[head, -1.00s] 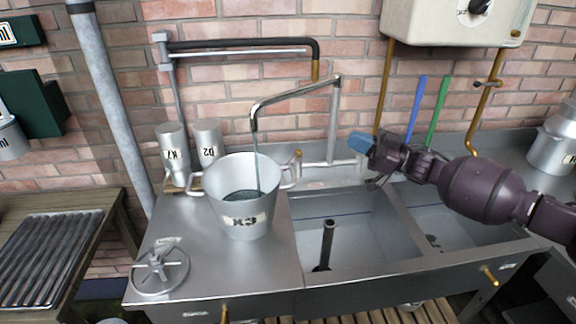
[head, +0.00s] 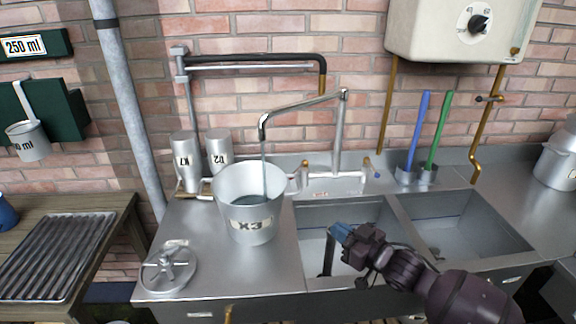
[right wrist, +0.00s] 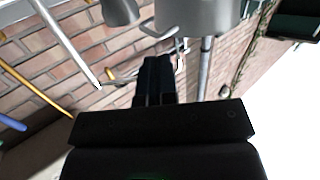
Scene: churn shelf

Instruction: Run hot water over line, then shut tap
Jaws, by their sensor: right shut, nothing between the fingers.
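A metal pot (head: 249,217) labelled K3 or X3 stands on the steel counter left of the sink. A thin stream of water (head: 264,172) falls into it from the bent metal spout (head: 303,101), and water lies inside. I cannot make out a line. The tap (head: 335,182) at the sink's back has a brass-coloured handle (head: 304,166) on the left and a blue-tipped handle (head: 368,168) on the right. My right gripper (head: 340,233) is shut and empty over the sink, below and apart from the tap; its fingers show in the right wrist view (right wrist: 155,78). My left gripper is out of view.
A white water heater (head: 455,30) with a dial hangs on the brick wall. Two metal cups (head: 187,160) stand behind the pot. Blue (head: 418,130) and green (head: 440,130) rods stand behind the sink.

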